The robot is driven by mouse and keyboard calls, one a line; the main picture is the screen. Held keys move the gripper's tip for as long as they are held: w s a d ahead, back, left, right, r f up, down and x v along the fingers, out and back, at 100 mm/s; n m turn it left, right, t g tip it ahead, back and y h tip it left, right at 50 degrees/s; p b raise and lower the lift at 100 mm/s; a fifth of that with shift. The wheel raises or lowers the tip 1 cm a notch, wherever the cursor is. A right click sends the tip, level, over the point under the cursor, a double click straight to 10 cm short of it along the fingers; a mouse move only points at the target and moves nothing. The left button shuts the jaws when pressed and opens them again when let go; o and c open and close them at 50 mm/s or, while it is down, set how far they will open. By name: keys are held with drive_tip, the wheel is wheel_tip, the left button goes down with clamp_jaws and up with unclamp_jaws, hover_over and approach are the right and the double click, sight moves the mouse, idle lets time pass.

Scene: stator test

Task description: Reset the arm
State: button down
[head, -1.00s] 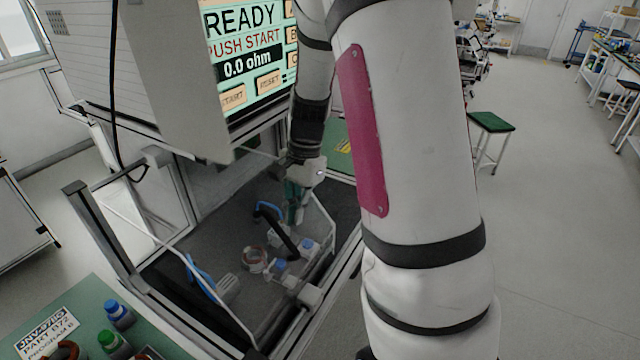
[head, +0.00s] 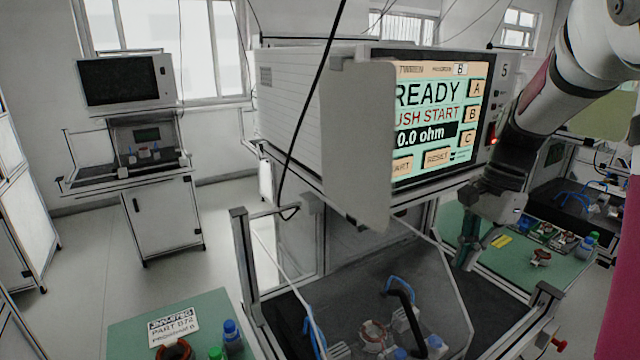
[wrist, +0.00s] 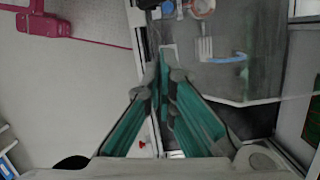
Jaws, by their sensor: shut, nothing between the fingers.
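My arm comes in from the upper right in the head view. My gripper (head: 468,252) hangs at its end, with teal fingers pointing down, near the right side of the test machine's enclosure. In the wrist view the two teal fingers (wrist: 160,75) meet at their tips with nothing between them. The test machine's screen (head: 435,115) reads READY, PUSH START and 0.0 ohm. A copper-wound stator (head: 373,333) sits in the enclosure among blue-capped clamps, left of and below my gripper.
A green bench (head: 130,325) with a part sign, bottles and a stator stands at lower left. Another green bench (head: 500,262) with small parts lies behind my gripper. The enclosure's metal post (head: 245,268) stands upright at left. A second test station (head: 160,205) is farther back.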

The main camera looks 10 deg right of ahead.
drive_tip(key=s+a+r+n+t+h, duration=0.1)
drive_tip(key=s+a+r+n+t, duration=0.2)
drive_tip(key=s+a+n, duration=0.4)
drive_tip(key=s+a+r+n+t+h, duration=0.1)
drive_tip(key=s+a+r+n+t, duration=0.2)
drive_tip(key=s+a+r+n, duration=0.2)
drive_tip(key=s+a+n, duration=0.2)
drive_tip(key=a+n, duration=0.1)
drive_tip(key=a, duration=0.1)
drive_tip(key=shift+s+n+h, duration=0.3)
